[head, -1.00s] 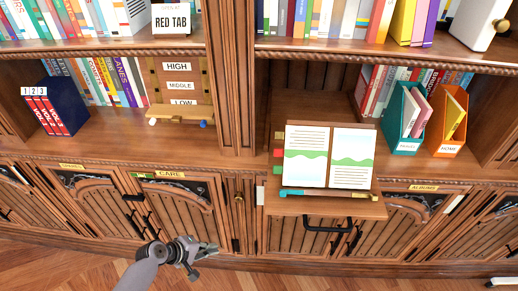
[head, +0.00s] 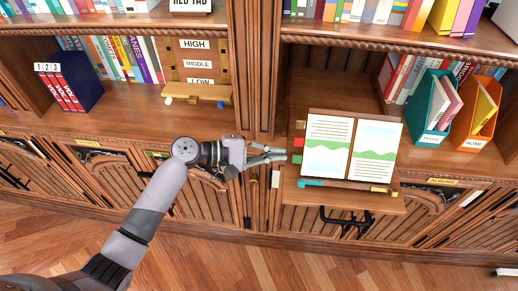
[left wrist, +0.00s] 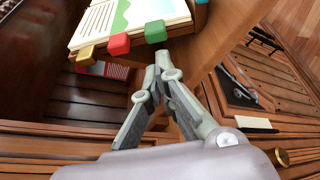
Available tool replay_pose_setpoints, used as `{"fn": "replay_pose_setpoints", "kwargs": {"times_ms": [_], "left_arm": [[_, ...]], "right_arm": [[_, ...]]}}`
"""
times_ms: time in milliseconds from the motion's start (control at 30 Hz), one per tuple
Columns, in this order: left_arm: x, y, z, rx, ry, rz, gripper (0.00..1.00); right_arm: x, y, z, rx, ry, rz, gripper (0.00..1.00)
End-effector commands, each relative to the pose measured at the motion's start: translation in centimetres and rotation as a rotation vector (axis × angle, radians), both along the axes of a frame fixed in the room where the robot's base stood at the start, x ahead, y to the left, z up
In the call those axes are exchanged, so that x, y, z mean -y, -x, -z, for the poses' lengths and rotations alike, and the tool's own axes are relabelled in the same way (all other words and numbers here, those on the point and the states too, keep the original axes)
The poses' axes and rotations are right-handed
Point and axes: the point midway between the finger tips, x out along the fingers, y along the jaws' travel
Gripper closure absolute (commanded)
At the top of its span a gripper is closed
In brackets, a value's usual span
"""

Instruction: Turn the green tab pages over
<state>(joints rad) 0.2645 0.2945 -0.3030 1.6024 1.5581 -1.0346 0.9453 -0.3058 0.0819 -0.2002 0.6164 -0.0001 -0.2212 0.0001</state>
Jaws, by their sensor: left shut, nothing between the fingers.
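An open book (head: 352,148) with a green wavy band across its pages lies on a pulled-out wooden shelf (head: 380,205). Its left edge carries a yellow tab (head: 300,125), a red tab (head: 297,142) and a green tab (head: 296,159), the green one nearest the front. My left gripper (head: 284,154) is shut and empty, just left of the green tab. In the left wrist view its fingertips (left wrist: 163,56) sit close to the green tab (left wrist: 155,31); I cannot tell whether they touch. My right gripper is not in view.
A teal and yellow bar (head: 345,186) lies along the front of the shelf, above a black handle (head: 345,220). Teal (head: 432,105) and orange (head: 468,128) file holders stand at right. A wooden upright (head: 258,90) rises left of the book.

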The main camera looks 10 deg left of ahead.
Motion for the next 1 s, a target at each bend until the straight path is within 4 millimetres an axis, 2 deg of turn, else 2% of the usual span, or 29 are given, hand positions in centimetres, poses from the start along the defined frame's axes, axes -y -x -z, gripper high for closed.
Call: {"fn": "replay_pose_setpoints", "kwargs": {"times_ms": [100,267,633,1000], "left_arm": [[1.3,-0.5,0.2,-0.001,0.000,-0.002,1.00],[2.1,-0.7,0.5,0.000,-0.001,-0.001,1.00],[2.1,-0.7,0.5,0.001,-0.002,-0.002,1.00],[2.0,-0.3,-0.2,0.001,-0.035,-0.032,1.00]], "right_arm": [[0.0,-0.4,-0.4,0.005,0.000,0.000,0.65],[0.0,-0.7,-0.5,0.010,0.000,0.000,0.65],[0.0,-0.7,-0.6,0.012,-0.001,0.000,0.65],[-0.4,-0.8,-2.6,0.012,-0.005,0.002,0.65]]}}
